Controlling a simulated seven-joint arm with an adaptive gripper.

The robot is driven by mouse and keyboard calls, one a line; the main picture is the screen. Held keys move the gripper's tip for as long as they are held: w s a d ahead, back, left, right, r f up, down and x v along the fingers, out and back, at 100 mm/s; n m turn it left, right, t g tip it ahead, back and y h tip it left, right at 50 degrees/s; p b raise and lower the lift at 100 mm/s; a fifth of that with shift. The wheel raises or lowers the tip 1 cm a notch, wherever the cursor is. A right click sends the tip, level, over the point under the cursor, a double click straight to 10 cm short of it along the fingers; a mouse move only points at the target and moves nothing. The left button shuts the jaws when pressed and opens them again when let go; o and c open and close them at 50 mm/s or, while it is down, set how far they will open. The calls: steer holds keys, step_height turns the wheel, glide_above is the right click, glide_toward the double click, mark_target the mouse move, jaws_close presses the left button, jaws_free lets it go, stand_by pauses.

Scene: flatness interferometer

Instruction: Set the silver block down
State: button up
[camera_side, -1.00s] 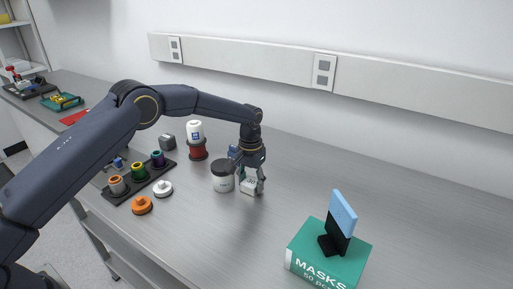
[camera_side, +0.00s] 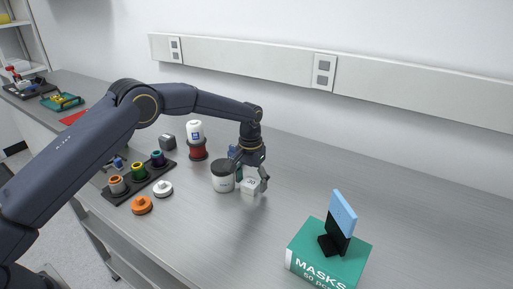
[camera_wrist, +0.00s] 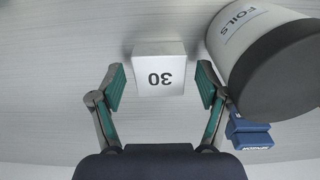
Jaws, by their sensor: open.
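The silver block (camera_side: 250,186), marked 30, sits on the grey metal bench beside a white canister with a dark lid. In the wrist view the block (camera_wrist: 160,72) lies between the two fingertips, with a gap on each side. My gripper (camera_side: 253,181) is open around the block, low over the bench; its green-padded fingers (camera_wrist: 161,88) are spread and do not touch it.
The canister (camera_side: 222,180), labelled FOILS in the wrist view (camera_wrist: 262,45), stands close by the right finger there. A small blue item (camera_wrist: 250,133) lies near it. A dark tray (camera_side: 127,191) of spools is left; a green MASKS box (camera_side: 310,255) is front right.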

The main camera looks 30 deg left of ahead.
mark_target(251, 182)
step_height(251, 182, up, 12)
steer(key=s+a+r+t, duration=0.1)
steer(key=s+a+r, duration=0.1)
steer(key=s+r, duration=0.35)
steer(key=s+a+r+t, duration=0.1)
steer(key=s+a+r, duration=0.25)
steer(key=r, duration=0.35)
steer(key=s+a+r+t, duration=0.1)
steer(key=s, duration=0.9)
steer(key=s+a+r+t, duration=0.1)
steer(key=s+a, duration=0.1)
steer(key=s, duration=0.9)
steer(key=shift+s+a+t, duration=0.2)
steer(key=shift+a+t, duration=0.1)
steer(key=shift+t, duration=0.5)
steer(key=s+f, duration=0.2)
steer(key=s, duration=0.1)
steer(key=s+f, duration=0.1)
steer(key=s, duration=0.1)
steer(key=shift+a, duration=0.3)
steer(key=shift+c, duration=0.8)
steer(key=shift+s+f, duration=0.15)
steer(key=shift+c, duration=1)
